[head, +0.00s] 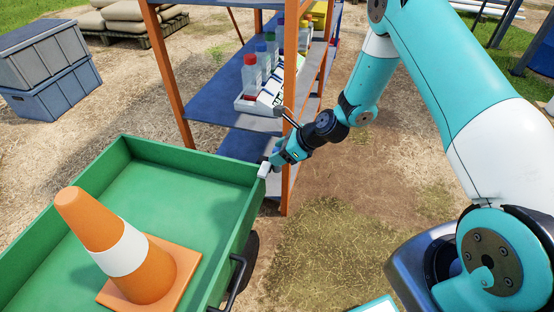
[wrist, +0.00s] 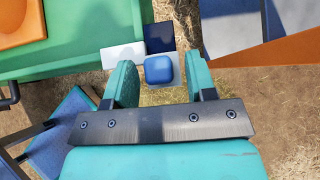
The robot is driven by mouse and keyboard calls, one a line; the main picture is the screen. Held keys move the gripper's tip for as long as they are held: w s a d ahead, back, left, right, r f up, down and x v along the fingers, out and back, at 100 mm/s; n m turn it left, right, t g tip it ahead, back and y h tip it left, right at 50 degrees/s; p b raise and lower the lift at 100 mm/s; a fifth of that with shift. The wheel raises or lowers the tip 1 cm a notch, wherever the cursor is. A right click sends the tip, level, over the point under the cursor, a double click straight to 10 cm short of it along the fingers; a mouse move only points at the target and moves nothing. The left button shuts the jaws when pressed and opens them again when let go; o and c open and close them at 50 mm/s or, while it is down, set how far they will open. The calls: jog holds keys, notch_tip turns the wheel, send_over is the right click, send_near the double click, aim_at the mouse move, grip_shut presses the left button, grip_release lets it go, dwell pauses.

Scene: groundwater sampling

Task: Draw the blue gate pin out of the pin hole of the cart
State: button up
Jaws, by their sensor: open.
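The blue gate pin (wrist: 159,70) shows its rounded square head in the wrist view, between my two fingers, with a gap on each side. Its shank and the pin hole are hidden below it. A white block (wrist: 124,55) and a dark navy block (wrist: 159,38) sit beside the head at the cart's corner. My gripper (head: 274,160) is open at that corner and hides the pin in the head view.
An orange cone (head: 125,250) stands in the cart. A shelf rack with orange posts (head: 289,180) and blue shelves rises close behind my gripper, holding a tray of capped bottles (head: 250,75). Grey crates (head: 50,85) stand far left. Open ground lies to the right.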

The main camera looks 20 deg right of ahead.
jog(key=c, duration=0.8)
jog(key=shift+c, duration=0.2)
jog(key=shift+r, duration=0.15)
jog(key=shift+r+p, duration=4.05)
jog(key=shift+r, duration=0.15)
